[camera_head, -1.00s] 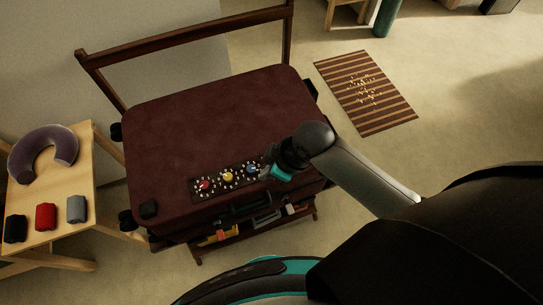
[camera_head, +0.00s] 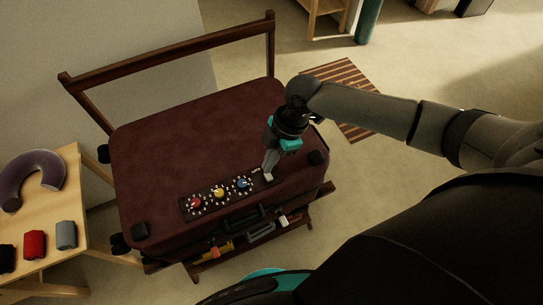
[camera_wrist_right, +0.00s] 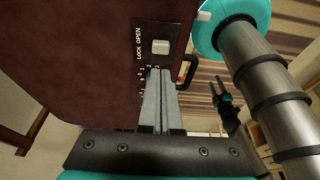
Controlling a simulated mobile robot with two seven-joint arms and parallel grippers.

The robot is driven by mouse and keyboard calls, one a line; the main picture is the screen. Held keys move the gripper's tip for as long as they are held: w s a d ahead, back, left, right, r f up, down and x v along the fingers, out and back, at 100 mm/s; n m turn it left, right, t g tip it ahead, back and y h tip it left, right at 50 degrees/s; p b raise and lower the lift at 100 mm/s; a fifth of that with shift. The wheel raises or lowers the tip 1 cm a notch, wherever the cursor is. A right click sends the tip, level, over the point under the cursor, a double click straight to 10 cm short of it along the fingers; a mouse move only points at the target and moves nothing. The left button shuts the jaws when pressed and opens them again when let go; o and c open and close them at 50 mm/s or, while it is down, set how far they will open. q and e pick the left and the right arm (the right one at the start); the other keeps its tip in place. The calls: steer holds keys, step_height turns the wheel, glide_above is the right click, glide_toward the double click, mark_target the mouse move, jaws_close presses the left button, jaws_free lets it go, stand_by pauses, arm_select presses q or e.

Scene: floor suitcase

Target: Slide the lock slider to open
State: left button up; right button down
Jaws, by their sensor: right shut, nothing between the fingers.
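The lock slider is a small pale square knob (camera_wrist_right: 160,47) on a dark plate in the right wrist view. The words LOCK and OPEN run beside it. The plate is on the dark red suitcase (camera_head: 200,130). In the head view the slider lies at the right end of the dial strip, by my fingertips. My right gripper (camera_head: 269,173) is shut and empty, pointing down there. In the right wrist view its fingertips (camera_wrist_right: 160,72) lie just below the knob in the picture; I cannot tell whether they touch. A small dark forked shape with teal (camera_wrist_right: 225,98) may be my left gripper.
The strip holds a red dial (camera_head: 195,202), a yellow dial (camera_head: 219,193) and a blue dial (camera_head: 242,183). A suitcase handle (camera_wrist_right: 189,70) stands beside the plate. A wooden table (camera_head: 62,190) with a neck pillow (camera_head: 35,180) is at left. A striped mat (camera_head: 345,85) lies behind.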

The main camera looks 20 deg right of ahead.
mark_target(259, 183)
steer(key=b+x, duration=0.1)
steer(key=x, duration=0.4)
steer(key=shift+a+f, duration=0.1)
steer(key=shift+f, duration=0.15)
